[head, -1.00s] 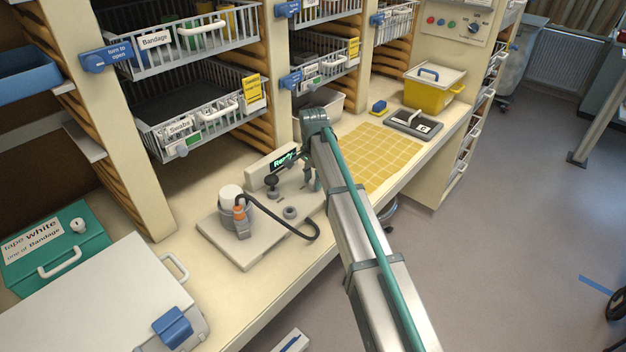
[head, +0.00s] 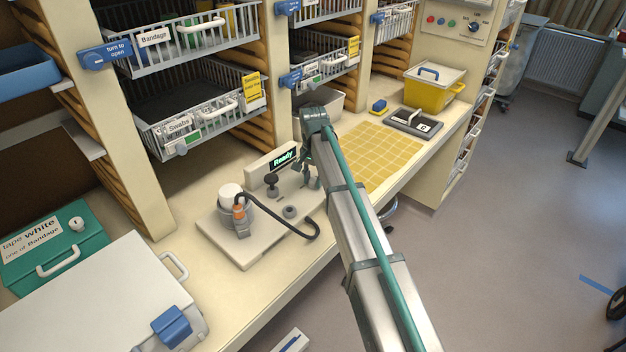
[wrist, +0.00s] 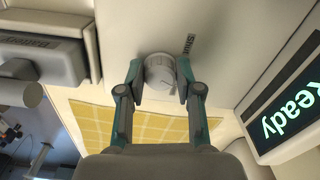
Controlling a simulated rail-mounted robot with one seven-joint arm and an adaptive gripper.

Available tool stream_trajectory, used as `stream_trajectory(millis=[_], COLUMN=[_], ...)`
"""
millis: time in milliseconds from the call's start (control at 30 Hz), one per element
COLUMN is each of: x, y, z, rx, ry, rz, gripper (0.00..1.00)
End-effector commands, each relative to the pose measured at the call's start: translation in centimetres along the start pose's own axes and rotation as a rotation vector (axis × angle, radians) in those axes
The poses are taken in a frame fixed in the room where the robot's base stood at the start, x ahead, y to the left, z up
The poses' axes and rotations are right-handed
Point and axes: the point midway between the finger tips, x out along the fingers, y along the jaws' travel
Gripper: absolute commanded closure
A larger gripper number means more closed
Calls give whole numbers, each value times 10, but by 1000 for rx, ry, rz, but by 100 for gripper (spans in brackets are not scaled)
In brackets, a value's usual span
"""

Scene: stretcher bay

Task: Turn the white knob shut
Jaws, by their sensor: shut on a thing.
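The white knob (wrist: 158,72) sits on the pale base plate (wrist: 215,25) in the wrist view, with a "Shut" label beside it. My gripper (wrist: 158,68) has one finger on each side of the knob and is shut on it. In the head view, my gripper (head: 311,180) is low over the right end of the device's base plate (head: 258,255), and the knob is hidden behind it. I cannot read the knob's pointer position.
A display reading "Ready" (head: 283,160) stands close beside my gripper. A white-topped jar (head: 231,192) with a black hose (head: 297,234), a dark upright knob (head: 271,181) and a grey knob (head: 290,211) are to the left. A yellow grid mat (head: 370,155) lies to the right.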

Motion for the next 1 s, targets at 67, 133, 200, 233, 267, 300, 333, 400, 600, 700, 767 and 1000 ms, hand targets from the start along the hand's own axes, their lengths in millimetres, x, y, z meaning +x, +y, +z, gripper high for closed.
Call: stream_trajectory(millis=[67,133,200,233,267,300,333,400,600,700,767,1000], x=[0,0,0,0,0,0,0,0,0,0,0,0], y=[0,1,1,1,1,1,2,2,2,3,3,3], z=[0,0,0,0,0,0,0,0,-1,-1,-1,-2], rx=[-72,-138,-204,-233,-262,-299,-328,-394,-584,-679,-736,-947], ry=[0,0,0,0,0,0,0,0,0,0,0,0], rz=[0,0,0,0,0,0,0,0,0,-1,-1,-1], gripper=[100,100,100,100,100,100,100,100,100,100,100,100])
